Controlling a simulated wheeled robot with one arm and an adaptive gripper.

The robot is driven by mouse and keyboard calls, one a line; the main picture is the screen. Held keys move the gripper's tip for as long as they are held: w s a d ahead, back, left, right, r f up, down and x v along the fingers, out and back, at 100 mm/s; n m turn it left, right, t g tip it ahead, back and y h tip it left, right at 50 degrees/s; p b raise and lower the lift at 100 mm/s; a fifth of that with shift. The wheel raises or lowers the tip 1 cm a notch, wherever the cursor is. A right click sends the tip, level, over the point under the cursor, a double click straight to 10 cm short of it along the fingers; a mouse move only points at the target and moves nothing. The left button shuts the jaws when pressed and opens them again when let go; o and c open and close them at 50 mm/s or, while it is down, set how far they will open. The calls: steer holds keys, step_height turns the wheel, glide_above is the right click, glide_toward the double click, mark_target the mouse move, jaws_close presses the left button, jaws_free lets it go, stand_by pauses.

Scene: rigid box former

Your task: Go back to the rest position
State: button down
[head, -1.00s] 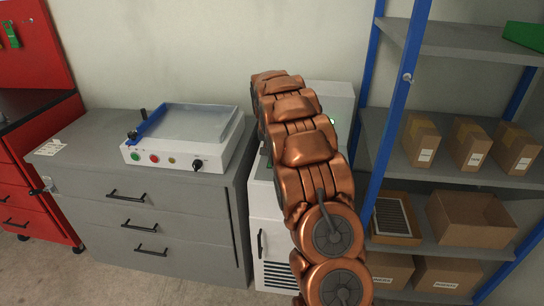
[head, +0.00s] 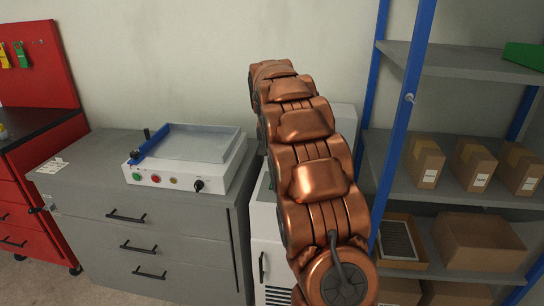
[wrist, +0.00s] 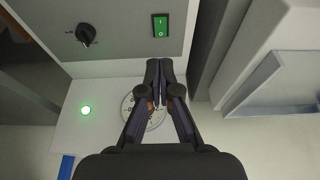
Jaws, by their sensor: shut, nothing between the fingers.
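My gripper (wrist: 164,80) shows in the wrist view with its dark fingers shut together and nothing between them. It points at a white and grey machine panel (wrist: 120,50). Beyond the fingertips is a green rocker switch (wrist: 160,25), and to its left is a black knob (wrist: 86,35). A round dial (wrist: 150,112) is partly hidden behind the fingers. A small lit green lamp (wrist: 86,109) is at the left. In the head view my copper arm hides my gripper and part of the white cabinet (head: 264,240) behind it.
A grey drawer cabinet (head: 180,235) carries a white box former (head: 185,158) with knobs and a clear lid. A blue-posted shelf (head: 470,60) with cardboard boxes (head: 480,240) stands close to the right of my arm. A red workbench (head: 25,190) is at the far left.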

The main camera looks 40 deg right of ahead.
stand_by(0.3)
steer(key=s+a+r+n+g+y+p, duration=0.1)
steer(key=s+a+r+n+p, duration=0.1)
steer(key=s+a, duration=0.7)
steer(key=s+a+r+n+g+p, duration=0.1)
steer(key=s+a+r+n+p, duration=0.15)
steer(key=s+a, duration=0.55)
steer(key=s+a+n+p, duration=0.1)
steer(key=s+a, duration=0.3)
steer(key=s, duration=0.5)
steer(key=s+a+f+n+g+y+p, duration=0.1)
steer(key=s+a+n, duration=0.1)
steer(key=s, duration=0.6)
steer(key=s+a+f+n+g, duration=0.1)
steer(key=s+a, duration=0.4)
steer(key=s, duration=0.4)
steer(key=shift+s+a+f+p, duration=0.2)
steer(key=shift+s+a+p, duration=0.1)
steer(key=shift+s+p, duration=0.1)
